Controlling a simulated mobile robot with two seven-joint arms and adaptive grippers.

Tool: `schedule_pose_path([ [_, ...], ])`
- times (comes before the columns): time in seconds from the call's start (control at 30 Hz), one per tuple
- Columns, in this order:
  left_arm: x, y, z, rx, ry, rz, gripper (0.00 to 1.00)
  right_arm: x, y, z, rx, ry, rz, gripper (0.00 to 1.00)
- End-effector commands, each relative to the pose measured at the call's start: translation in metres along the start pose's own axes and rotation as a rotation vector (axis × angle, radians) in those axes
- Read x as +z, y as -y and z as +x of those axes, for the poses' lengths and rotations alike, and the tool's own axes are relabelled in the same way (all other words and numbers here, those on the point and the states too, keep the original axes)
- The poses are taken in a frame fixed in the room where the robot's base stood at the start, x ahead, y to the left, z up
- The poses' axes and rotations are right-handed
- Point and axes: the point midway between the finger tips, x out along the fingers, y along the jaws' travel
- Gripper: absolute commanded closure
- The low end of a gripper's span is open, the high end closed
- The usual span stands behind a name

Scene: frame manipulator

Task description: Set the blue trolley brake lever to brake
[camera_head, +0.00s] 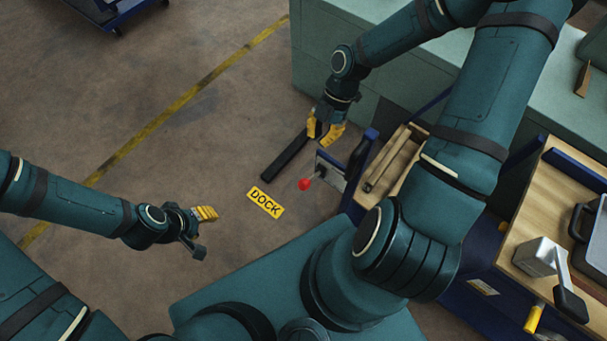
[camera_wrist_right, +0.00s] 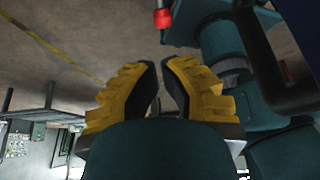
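The blue trolley (camera_head: 483,235) stands at the right, partly hidden behind my right arm. A red knob (camera_head: 305,184) sits at its left side by a small grey plate (camera_head: 329,170), and it also shows in the right wrist view (camera_wrist_right: 162,19). The knob looks like the end of the brake lever; the lever's setting cannot be read. My right gripper (camera_head: 325,133) is above and right of the knob in the head view, apart from it. Its yellow fingers have a narrow empty gap between them (camera_wrist_right: 160,88). My left gripper (camera_head: 203,231) is open and empty, away from the trolley.
A green cabinet (camera_head: 310,65) stands behind. A metal block with a handle (camera_head: 540,257) is on the wooden top.

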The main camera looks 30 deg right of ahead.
Motion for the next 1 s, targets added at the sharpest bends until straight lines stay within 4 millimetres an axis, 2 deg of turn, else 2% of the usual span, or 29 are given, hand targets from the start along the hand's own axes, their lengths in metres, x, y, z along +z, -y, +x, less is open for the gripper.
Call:
schedule_pose_path([
  [0.27,0.001,0.001,0.003,0.0,0.001,0.001,0.53,0.0,0.0,0.009,-0.002,-0.002,-0.001,1.0],
  [0.37,0.002,0.002,0.007,0.001,0.004,0.001,0.53,0.0,0.0,0.022,-0.002,-0.003,-0.001,1.0],
  [0.8,0.009,0.011,0.031,0.002,0.018,0.007,0.53,0.0,0.0,0.107,-0.003,-0.003,-0.003,1.0],
  [1.0,0.008,0.014,0.038,0.002,0.013,0.007,0.53,0.0,0.0,0.132,-0.002,-0.001,0.0,1.0],
])
